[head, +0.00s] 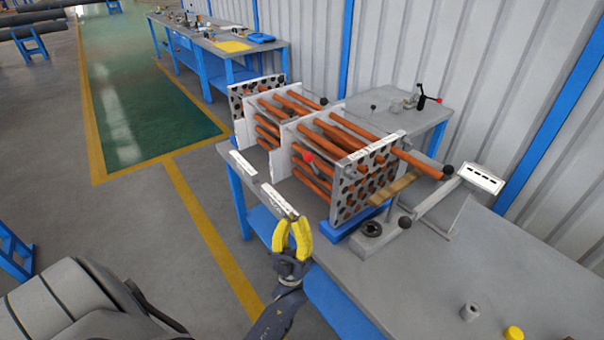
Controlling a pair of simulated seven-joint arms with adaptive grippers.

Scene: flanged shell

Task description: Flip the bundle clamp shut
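A tube bundle (325,135) of copper-coloured tubes runs through several white and perforated plates on the grey bench. A red knob (308,157) shows among the tubes at the bundle's near side. A small device with a black handle (421,100) stands on the bench behind the bundle. I cannot tell for sure which part is the bundle clamp, or whether it is open or shut. My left gripper (293,223) has yellow fingers that stand apart with nothing seen between them. It is at the bench's front edge, below and in front of the bundle. My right gripper is not in view.
The near perforated plate (365,180) stands by a blue support (352,230). A dark round fitting (371,228) and a white-labelled box (481,178) are to its right.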

